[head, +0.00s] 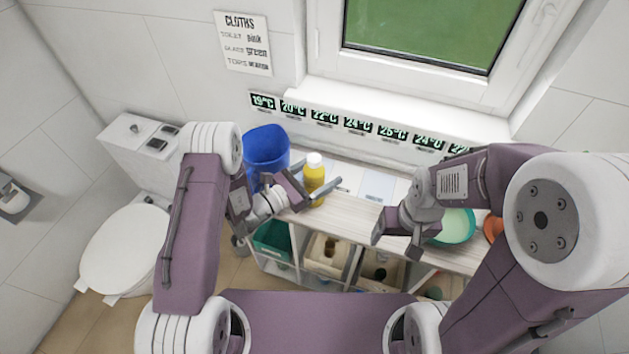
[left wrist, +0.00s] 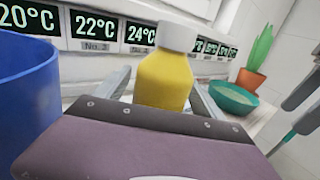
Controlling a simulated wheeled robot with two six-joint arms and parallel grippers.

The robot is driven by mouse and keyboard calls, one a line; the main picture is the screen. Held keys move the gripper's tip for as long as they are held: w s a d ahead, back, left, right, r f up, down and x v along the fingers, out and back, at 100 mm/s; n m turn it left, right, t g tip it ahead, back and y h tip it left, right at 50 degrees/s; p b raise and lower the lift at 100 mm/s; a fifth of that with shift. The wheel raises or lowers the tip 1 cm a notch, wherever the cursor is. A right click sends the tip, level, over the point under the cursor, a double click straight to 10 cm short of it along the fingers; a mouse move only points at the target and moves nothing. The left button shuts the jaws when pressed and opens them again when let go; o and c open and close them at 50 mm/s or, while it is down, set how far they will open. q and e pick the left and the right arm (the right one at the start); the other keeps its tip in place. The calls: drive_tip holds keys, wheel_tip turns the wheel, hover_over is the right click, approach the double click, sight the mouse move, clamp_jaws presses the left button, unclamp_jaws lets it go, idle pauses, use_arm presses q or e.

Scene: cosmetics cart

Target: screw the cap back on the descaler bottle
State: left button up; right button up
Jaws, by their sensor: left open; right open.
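The descaler bottle (head: 315,178) is yellow with a white-grey cap on top and stands upright on the counter in the head view. In the left wrist view the bottle (left wrist: 164,82) stands straight ahead with its cap (left wrist: 180,36) on the neck; how tight the cap is cannot be told. My left gripper (head: 318,188) is open, with its fingers on either side of the bottle; contact cannot be told. The fingers also show in the left wrist view (left wrist: 160,95). My right gripper (head: 397,244) is open and empty, over the counter's front edge, left of the green bowl.
A blue bucket (head: 266,150) stands left of the bottle, close to my left gripper. A green bowl (head: 457,228) is at the right, and a potted plant (left wrist: 257,60) shows in the left wrist view. Bins (head: 328,254) sit below the counter (head: 345,216). The window wall is behind.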

sight(320, 166)
use_arm(q)
drive_tip(key=shift+w, duration=0.1)
clamp_jaws()
idle(0.3)
drive_tip(key=shift+r, duration=0.1)
drive_tip(key=shift+r, duration=0.3)
drive_tip(key=r, duration=0.2)
drive_tip(key=s+r, duration=0.1)
drive_tip(key=r, duration=0.1)
drive_tip(key=shift+d, duration=0.3)
drive_tip(key=s+d+r+p, duration=0.4)
drive_tip(key=s+r+p, duration=0.2)
drive_tip(key=s+p, duration=0.2)
drive_tip(key=shift+s, duration=0.85)
drive_tip(key=shift+d+r, duration=0.1)
